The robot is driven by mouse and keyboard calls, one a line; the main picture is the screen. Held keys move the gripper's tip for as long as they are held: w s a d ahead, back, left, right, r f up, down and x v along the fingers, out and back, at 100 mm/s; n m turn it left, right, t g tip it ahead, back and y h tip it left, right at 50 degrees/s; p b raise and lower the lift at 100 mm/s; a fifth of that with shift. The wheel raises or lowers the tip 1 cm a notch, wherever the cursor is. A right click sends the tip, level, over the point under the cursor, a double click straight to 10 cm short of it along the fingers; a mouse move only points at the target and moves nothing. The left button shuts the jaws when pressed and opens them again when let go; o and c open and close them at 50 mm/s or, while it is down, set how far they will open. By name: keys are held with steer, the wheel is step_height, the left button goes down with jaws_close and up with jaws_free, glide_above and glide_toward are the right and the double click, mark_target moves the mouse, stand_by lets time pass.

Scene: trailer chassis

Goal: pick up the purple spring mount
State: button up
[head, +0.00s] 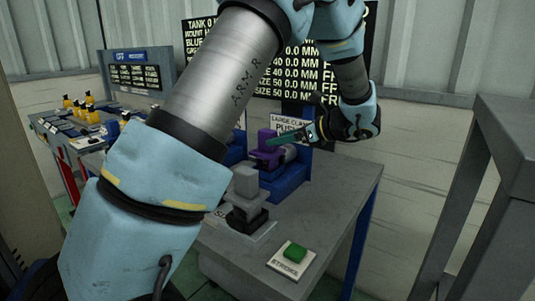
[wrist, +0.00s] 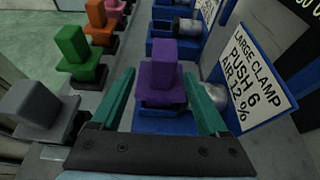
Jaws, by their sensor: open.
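The purple spring mount (wrist: 162,75) stands upright in the blue clamp fixture (wrist: 165,122) in the wrist view. It has a block-shaped top on a wider base. My gripper (wrist: 160,95) is open, with one green finger on each side of the mount; I cannot tell whether either finger touches it. In the head view the purple mount (head: 266,150) sits in the blue clamp on the grey table, and my gripper (head: 290,137) reaches it from the right. Part of the mount is hidden behind the finger there.
A grey mount (head: 246,182) stands on the table near a green button (head: 295,251) marked STROKE. Orange (wrist: 98,22) and green (wrist: 76,55) mounts stand in a row at left in the wrist view. A LARGE CLAMP sign (wrist: 237,78) stands close on the right. A grey stand (head: 510,140) is at right.

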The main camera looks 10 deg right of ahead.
mark_target(268, 153)
steer(key=shift+p+x, duration=1.1)
steer(key=shift+x, duration=1.95)
steer(key=shift+d+f, duration=0.15)
jaws_close()
